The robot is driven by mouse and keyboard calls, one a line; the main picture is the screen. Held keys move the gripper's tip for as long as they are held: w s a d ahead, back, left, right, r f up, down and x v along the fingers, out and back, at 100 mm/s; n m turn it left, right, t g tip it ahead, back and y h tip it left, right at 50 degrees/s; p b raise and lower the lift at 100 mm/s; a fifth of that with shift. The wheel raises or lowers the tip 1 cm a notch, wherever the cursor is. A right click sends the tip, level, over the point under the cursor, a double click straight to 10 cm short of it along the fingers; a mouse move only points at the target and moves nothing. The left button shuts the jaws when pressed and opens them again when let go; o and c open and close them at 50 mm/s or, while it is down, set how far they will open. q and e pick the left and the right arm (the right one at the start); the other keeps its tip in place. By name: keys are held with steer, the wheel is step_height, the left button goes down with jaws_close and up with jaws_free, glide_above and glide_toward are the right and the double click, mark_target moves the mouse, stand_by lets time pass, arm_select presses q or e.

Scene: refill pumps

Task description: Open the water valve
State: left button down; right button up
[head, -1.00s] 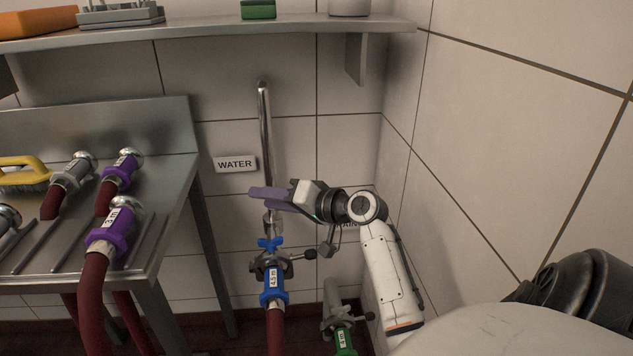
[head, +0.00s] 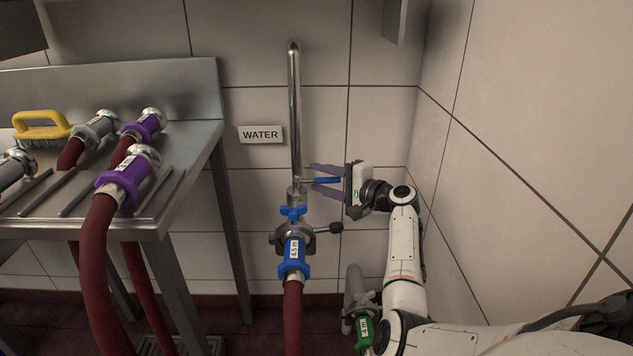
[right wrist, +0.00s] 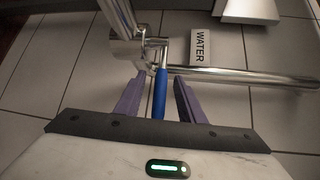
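The water valve's blue lever handle (head: 326,181) sticks out to the right from the steel pipe (head: 294,110), below and right of the WATER sign (head: 261,134). My right gripper (head: 312,182) is open, with its purple fingers above and below the handle. In the right wrist view the blue handle (right wrist: 160,92) lies between the two spread fingers, with a gap on each side. A blue coupling marked 4.5 m (head: 294,256) joins a red hose under the valve. My left gripper is not in view.
A steel table (head: 190,150) on the left holds hoses with purple (head: 128,178) and grey couplings and a yellow brush (head: 42,126). A green coupling (head: 364,330) is low beside my right arm. A tiled wall closes off the right side.

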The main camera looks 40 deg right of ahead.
steer(key=shift+w+f, duration=0.15)
steer(key=shift+w, duration=0.8)
steer(key=shift+c, duration=0.5)
